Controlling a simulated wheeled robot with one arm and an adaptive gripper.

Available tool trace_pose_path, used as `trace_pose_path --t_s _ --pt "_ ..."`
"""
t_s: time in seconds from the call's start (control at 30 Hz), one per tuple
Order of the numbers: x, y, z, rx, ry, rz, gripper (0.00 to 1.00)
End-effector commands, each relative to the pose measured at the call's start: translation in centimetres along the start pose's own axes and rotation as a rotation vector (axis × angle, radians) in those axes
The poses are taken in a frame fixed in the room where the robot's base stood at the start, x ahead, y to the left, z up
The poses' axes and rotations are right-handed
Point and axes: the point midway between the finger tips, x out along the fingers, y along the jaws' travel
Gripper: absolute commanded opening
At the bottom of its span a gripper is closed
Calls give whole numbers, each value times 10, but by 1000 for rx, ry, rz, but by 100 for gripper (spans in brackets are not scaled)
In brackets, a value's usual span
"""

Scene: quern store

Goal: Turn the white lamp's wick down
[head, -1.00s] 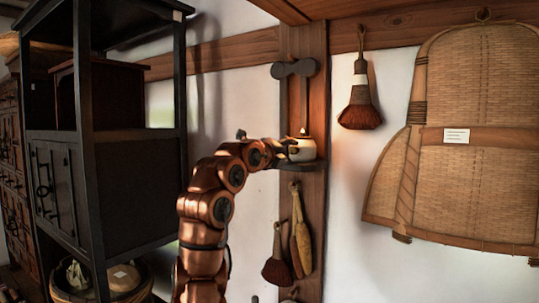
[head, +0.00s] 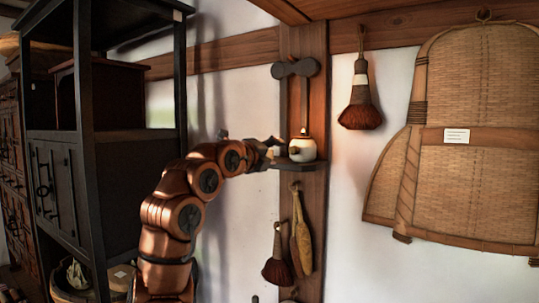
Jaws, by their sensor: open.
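The white lamp (head: 306,150) is a small round pot with a dark, narrow top, standing on a dark bracket shelf (head: 300,164) on the wooden post. A small dark knob (head: 294,151) shows on its left front side. My gripper (head: 281,148) is open just left of the lamp, at about its height, with its fingers pointing right toward it. I see nothing held in it. A small gap seems to lie between the fingertips and the knob, but the depth is hard to judge.
A dark open cabinet (head: 105,180) stands at left. A brush (head: 360,105) and a woven carrier (head: 475,130) hang at right. White wall lies between.

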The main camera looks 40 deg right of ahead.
Motion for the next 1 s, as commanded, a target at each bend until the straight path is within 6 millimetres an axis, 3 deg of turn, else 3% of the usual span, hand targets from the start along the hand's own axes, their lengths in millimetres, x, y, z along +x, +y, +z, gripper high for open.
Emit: trace_pose_path --t_s 0.33,1.0 --pt "-16 0 0 0 0 2 54" --pt "-16 1 0 -2 0 3 54"
